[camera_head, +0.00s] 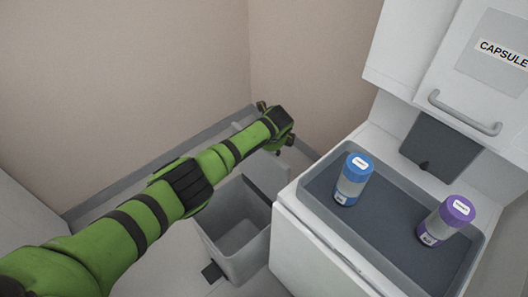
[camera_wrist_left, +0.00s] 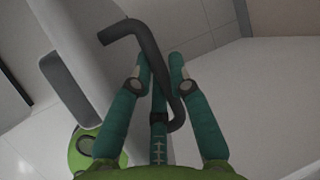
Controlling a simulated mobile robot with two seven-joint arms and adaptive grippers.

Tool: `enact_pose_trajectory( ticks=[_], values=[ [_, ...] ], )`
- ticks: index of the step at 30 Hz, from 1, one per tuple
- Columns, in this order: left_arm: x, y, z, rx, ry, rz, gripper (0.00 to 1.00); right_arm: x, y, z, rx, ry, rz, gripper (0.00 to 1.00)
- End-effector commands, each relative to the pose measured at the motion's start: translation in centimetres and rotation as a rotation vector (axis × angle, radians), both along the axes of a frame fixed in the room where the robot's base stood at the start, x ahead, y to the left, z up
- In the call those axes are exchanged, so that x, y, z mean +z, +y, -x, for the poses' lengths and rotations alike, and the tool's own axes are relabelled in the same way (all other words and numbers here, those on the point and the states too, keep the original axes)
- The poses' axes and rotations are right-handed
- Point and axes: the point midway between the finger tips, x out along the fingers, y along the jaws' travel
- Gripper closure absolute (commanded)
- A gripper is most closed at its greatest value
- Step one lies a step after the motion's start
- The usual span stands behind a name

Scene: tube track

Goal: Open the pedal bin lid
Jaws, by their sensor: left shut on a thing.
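The grey pedal bin (camera_head: 232,229) stands on the floor, left of the white cabinet. Its inside shows from above, and its grey lid (camera_head: 270,164) is raised at the back, partly behind my left arm. A dark pedal (camera_head: 211,272) is low at its front. My left gripper (camera_head: 281,124) is at the far end of the arm, by the raised lid. In the left wrist view, the green fingers (camera_wrist_left: 160,64) are shut on a dark bent handle (camera_wrist_left: 151,50). My right gripper is out of view.
A dark grey tray (camera_head: 398,252) on the white cabinet (camera_head: 312,257) holds a blue-capped tube (camera_head: 352,181) and a purple-capped tube (camera_head: 445,222). A white dispenser marked CAPSULE (camera_head: 497,50) is above. Beige walls close off the corner behind the bin.

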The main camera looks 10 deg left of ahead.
Motion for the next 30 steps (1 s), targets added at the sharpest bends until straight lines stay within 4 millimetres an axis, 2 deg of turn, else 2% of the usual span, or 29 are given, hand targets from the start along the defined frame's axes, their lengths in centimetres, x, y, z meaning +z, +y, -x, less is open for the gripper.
enact_pose_trajectory(
  ticks=[1, 30],
  values=[
    [0.04, -2.05, -1.83, -0.032, -0.097, 0.071, 1.0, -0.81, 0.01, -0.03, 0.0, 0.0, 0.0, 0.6],
    [-0.34, -2.13, -1.61, -0.033, -0.088, 0.069, 1.0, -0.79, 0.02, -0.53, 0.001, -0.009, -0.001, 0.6]
  ],
)
